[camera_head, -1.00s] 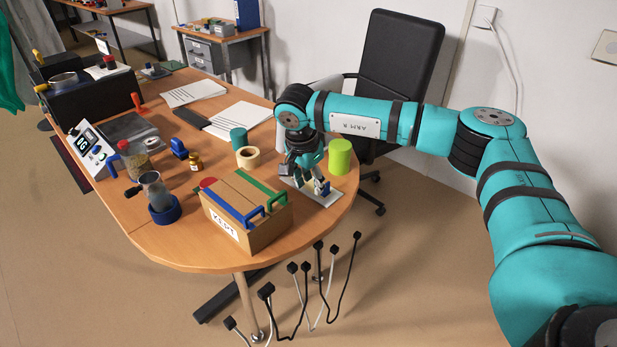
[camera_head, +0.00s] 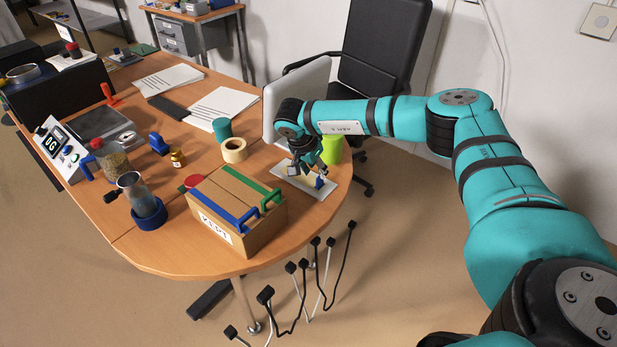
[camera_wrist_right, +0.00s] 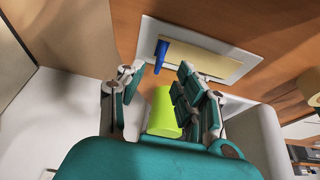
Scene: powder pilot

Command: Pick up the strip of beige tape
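The strip of beige tape (camera_wrist_right: 208,60) lies on a white plate (camera_wrist_right: 148,32) on the table, seen in the right wrist view. A small blue piece (camera_wrist_right: 160,55) stands at one end of the strip. In the head view, the white plate (camera_head: 283,183) lies at the table's right end, and the blue piece (camera_head: 319,183) shows on it; my fingers partly hide the strip there. My right gripper (camera_head: 310,170) is just over the plate. In the wrist view, its fingers (camera_wrist_right: 162,90) are apart with nothing held between them. My left gripper is not in view.
A cardboard box (camera_head: 225,200) with blue and green handles stands just left of the plate. A beige tape roll (camera_head: 233,150) and teal cylinder (camera_head: 222,129) stand behind the box. A lime cylinder (camera_head: 332,150) is behind my gripper. A black chair (camera_head: 385,50) stands beyond the table.

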